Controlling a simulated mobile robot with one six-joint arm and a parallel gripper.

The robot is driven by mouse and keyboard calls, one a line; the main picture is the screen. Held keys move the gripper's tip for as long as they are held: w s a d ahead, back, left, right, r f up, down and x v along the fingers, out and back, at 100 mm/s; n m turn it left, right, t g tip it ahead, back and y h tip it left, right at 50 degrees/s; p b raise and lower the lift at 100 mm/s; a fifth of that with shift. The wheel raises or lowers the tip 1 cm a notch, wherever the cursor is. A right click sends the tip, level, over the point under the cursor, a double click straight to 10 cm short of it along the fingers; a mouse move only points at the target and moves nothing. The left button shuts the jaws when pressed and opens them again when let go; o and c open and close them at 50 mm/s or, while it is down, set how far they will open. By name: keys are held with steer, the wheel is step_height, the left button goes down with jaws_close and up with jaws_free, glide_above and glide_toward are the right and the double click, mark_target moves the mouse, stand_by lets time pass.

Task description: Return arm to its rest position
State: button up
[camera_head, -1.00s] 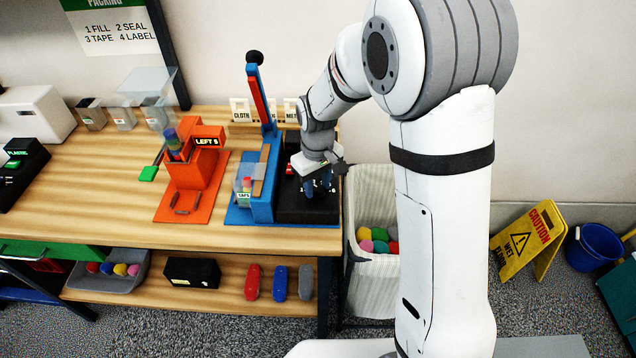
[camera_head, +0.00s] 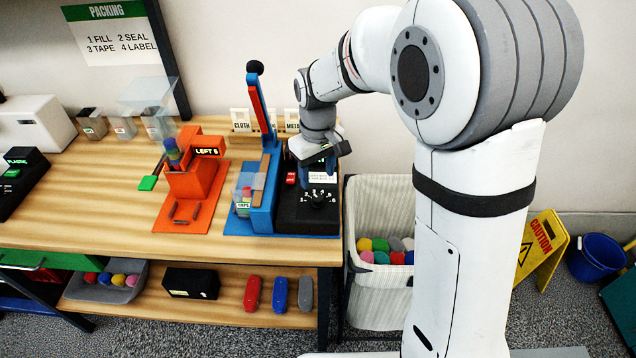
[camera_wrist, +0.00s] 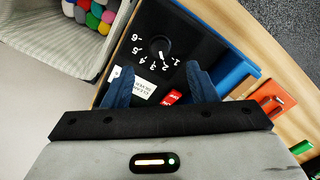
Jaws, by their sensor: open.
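My gripper (camera_head: 322,164) is above the black dial box (camera_head: 290,212) at the right end of the wooden table (camera_head: 100,205). In the wrist view, my gripper (camera_wrist: 160,85) shows two blue fingers spread apart with nothing held between them. Beyond the fingertips is a round black dial (camera_wrist: 160,46) with white numbers around it. A red button (camera_wrist: 171,97) and a white label (camera_wrist: 143,88) on the box show between the fingers. In the head view the dial (camera_head: 318,199) is visible below my gripper. Whether the fingers touch the box is not clear.
A blue press with a raised red lever (camera_head: 262,105) stands left of the dial box. An orange station (camera_head: 195,180) is farther left. A white bin (camera_head: 375,300) of coloured balls stands right of the table. A yellow caution sign (camera_head: 543,245) and blue bucket (camera_head: 597,256) are at right.

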steer(key=shift+r, duration=0.25)
stand_by(0.3)
